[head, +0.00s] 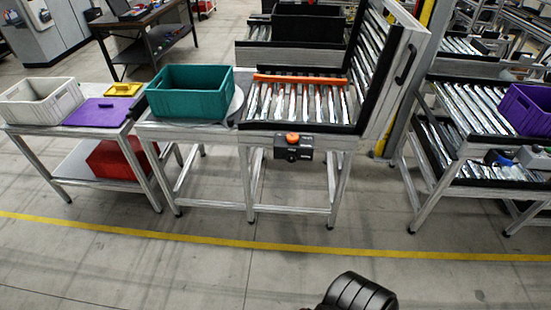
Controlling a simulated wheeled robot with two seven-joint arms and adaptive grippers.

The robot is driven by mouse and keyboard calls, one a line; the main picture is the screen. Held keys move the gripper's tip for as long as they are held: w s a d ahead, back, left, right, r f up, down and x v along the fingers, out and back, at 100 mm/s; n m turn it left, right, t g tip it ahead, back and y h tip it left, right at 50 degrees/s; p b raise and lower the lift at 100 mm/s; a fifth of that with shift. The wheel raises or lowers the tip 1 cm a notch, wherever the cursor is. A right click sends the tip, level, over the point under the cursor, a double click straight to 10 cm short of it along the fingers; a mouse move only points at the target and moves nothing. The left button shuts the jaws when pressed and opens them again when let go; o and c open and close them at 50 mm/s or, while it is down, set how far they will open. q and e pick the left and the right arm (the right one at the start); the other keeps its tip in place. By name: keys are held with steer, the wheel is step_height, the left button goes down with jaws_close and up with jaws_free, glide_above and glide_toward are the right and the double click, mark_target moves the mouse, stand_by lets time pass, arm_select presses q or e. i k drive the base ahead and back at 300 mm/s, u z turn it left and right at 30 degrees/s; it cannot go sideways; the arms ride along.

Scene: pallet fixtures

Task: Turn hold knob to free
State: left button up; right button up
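A dark control box (293,147) is mounted on the front of the roller station, below its front edge. An orange knob (292,138) sits on the box's upper part. The labels are too small to read, so I cannot tell which position the knob points to. An orange bar (300,79) lies across the rollers (296,103) above the box. Neither gripper shows clearly; only a black rounded part of my own body is at the bottom edge, well apart from the box.
A teal crate (189,101) stands on a table left of the rollers. A grey crate (40,107), purple lid (97,112) and yellow lid (124,89) are further left. A red crate (120,159) is below. The floor (200,270) in front is clear, with a yellow line (250,244).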

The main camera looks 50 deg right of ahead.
mark_target(291, 157)
steer(key=i, duration=1.15)
steer(key=z, duration=2)
